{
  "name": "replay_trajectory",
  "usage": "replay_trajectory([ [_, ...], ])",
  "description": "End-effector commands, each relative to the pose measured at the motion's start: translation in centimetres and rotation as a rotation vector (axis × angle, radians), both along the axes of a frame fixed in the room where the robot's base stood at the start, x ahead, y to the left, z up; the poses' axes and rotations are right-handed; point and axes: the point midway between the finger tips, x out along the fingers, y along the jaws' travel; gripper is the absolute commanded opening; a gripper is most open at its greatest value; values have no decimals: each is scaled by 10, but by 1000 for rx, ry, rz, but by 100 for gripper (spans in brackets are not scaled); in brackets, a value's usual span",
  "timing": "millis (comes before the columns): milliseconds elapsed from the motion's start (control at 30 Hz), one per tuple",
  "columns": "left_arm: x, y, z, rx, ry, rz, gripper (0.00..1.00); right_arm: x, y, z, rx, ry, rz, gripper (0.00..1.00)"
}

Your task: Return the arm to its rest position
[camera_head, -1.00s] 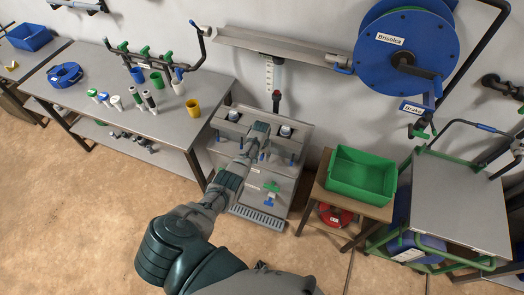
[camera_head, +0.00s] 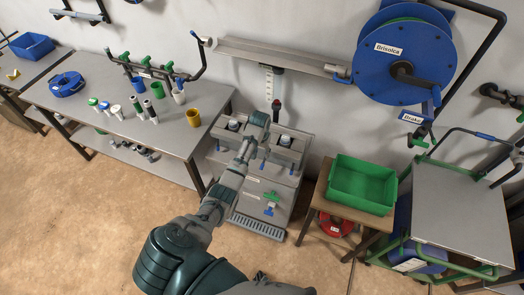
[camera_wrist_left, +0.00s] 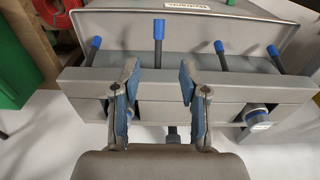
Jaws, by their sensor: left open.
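My left arm reaches up from the bottom of the head view to the grey manifold stand (camera_head: 262,180). My left gripper (camera_wrist_left: 158,70) is open and empty in the wrist view, its two blue-padded fingers apart. It hovers over the stand's edge, between its two round fittings, one of which is the right fitting (camera_head: 285,140). In the head view the arm's wrist end covers the fingers. Several blue-tipped rods, such as this blue-tipped rod (camera_wrist_left: 158,30), stand beyond the fingers. My right gripper is not in view.
A workbench (camera_head: 70,105) with bottles, cups and a blue coil (camera_head: 68,84) stands to the left. A green tub (camera_head: 362,184) on a small table and a grey-topped cart (camera_head: 460,205) stand to the right. A blue hose reel (camera_head: 405,50) hangs above. The floor in front is clear.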

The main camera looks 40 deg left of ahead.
Motion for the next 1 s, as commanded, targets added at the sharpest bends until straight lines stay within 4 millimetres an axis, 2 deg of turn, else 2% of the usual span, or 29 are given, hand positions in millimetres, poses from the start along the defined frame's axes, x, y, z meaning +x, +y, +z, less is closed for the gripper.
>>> replay_trajectory([
  [267,0,0,-2,1,1,-1,44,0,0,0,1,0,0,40],
  [367,-5,-3,-19,7,6,-6,44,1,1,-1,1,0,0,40],
  [467,-19,-8,-64,24,16,-24,44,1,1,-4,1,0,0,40],
  [567,-43,-17,-126,49,23,-54,44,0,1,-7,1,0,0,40],
  [600,-56,-22,-154,61,25,-70,44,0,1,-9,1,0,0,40],
  [667,-79,-28,-193,76,27,-94,44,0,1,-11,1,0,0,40],
  [700,-96,-33,-220,84,29,-113,44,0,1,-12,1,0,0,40],
  [767,-126,-42,-260,94,31,-142,44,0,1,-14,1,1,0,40],
  [800,-149,-48,-286,101,33,-164,44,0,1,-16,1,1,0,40],
  [867,-184,-58,-321,105,32,-195,44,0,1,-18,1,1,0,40],
  [900,-209,-65,-343,106,32,-217,44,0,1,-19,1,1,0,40],
  [967,-249,-76,-373,106,30,-251,44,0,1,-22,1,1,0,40],
  [1000,-277,-84,-391,103,28,-275,44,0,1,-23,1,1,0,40],
])
